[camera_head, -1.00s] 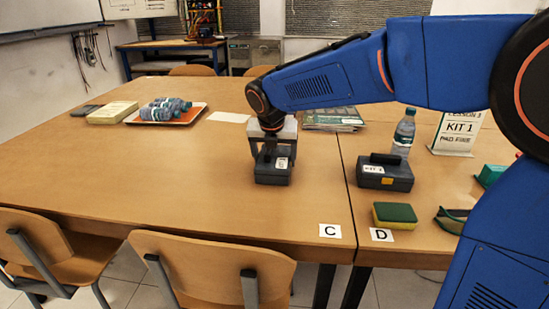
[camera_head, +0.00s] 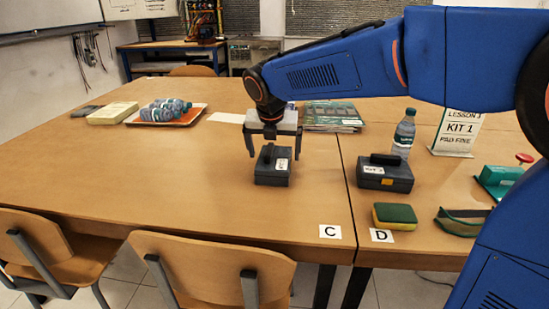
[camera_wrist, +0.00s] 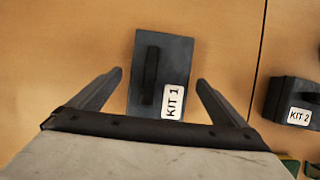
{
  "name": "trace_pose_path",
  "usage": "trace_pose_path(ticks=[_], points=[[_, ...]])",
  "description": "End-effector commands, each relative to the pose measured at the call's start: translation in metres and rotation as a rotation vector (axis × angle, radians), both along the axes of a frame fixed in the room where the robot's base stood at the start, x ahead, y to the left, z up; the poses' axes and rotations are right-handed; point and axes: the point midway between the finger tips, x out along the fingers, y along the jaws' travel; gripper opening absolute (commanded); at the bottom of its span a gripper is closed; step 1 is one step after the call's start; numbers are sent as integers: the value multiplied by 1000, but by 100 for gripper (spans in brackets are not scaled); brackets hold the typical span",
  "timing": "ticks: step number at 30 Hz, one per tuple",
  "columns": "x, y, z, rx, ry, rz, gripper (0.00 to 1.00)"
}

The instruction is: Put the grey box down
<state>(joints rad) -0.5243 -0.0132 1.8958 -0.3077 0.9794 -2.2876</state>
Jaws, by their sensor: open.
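The grey box (camera_head: 272,172), dark with a handle on top and a white label, sits on the left wooden table. In the wrist view its label reads KIT 1, and the box (camera_wrist: 176,82) lies ahead of and between the fingers. My gripper (camera_head: 276,156) is open above and just behind the box, its fingers spread wide. In the wrist view my gripper (camera_wrist: 160,80) holds nothing, with a gap between each finger and the box. The fingers do not touch the handle.
A second dark box (camera_head: 385,178), labelled KIT 2 in the wrist view, stands on the right table near a bottle (camera_head: 404,135). A sponge (camera_head: 395,216) and cards C (camera_head: 330,231) and D (camera_head: 381,235) lie in front.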

Motion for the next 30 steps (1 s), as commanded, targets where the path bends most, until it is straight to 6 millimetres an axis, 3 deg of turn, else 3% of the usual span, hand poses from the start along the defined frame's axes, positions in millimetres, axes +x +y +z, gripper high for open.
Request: trace_pose_path(ticks=[6,12,18,30], points=[[-17,4,42,2,-3,2,97],[-27,6,67,0,-1,1,97],[-32,6,78,0,0,1,97],[-32,6,79,0,0,0,97]])
